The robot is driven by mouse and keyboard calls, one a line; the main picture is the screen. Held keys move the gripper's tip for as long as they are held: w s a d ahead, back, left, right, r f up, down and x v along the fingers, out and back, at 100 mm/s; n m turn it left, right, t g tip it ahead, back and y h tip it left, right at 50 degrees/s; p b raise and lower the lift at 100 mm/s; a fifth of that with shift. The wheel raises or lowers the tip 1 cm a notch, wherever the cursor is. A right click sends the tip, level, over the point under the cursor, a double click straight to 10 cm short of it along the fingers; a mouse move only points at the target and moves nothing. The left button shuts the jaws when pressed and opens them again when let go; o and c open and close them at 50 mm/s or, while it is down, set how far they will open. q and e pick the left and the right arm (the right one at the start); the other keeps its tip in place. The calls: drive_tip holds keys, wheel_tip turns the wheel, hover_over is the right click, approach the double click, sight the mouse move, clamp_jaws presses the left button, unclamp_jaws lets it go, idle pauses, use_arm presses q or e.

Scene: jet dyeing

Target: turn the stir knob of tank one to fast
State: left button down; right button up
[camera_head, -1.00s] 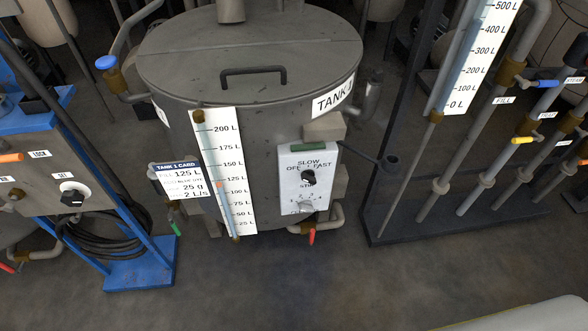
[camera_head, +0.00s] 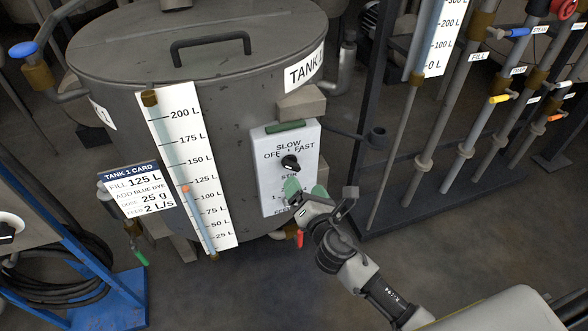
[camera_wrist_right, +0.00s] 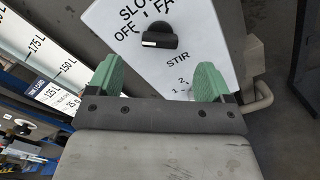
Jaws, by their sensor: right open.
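The stir knob (camera_head: 290,163) is a black knob on the white panel (camera_head: 270,180) on the front of tank one (camera_head: 200,75). In the right wrist view the stir knob (camera_wrist_right: 160,40) has its bar lying roughly level, with a white mark at its left end, on the OFF side. My right gripper (camera_head: 305,189) is open and empty, just below the knob in the head view. The right wrist view shows its two green fingers (camera_wrist_right: 160,78) apart, with the knob beyond them and between their lines. My left gripper is not in view.
A level gauge (camera_head: 190,170) and the tank 1 card (camera_head: 142,190) are left of the panel. A red-handled valve (camera_head: 300,238) is below it. A pipe rack with coloured valves (camera_head: 470,150) stands at the right. Open floor lies in front of the tank.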

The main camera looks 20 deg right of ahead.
sight(294, 168)
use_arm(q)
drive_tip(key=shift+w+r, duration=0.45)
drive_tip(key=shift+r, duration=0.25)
use_arm(e)
drive_tip(key=w, duration=0.8)
drive_tip(key=shift+a, duration=0.15)
drive_tip(key=shift+c, duration=0.2)
drive_tip(key=c, duration=0.9)
use_arm(q)
drive_tip(key=shift+b, duration=0.3)
use_arm(e)
drive_tip(key=shift+f, duration=0.1)
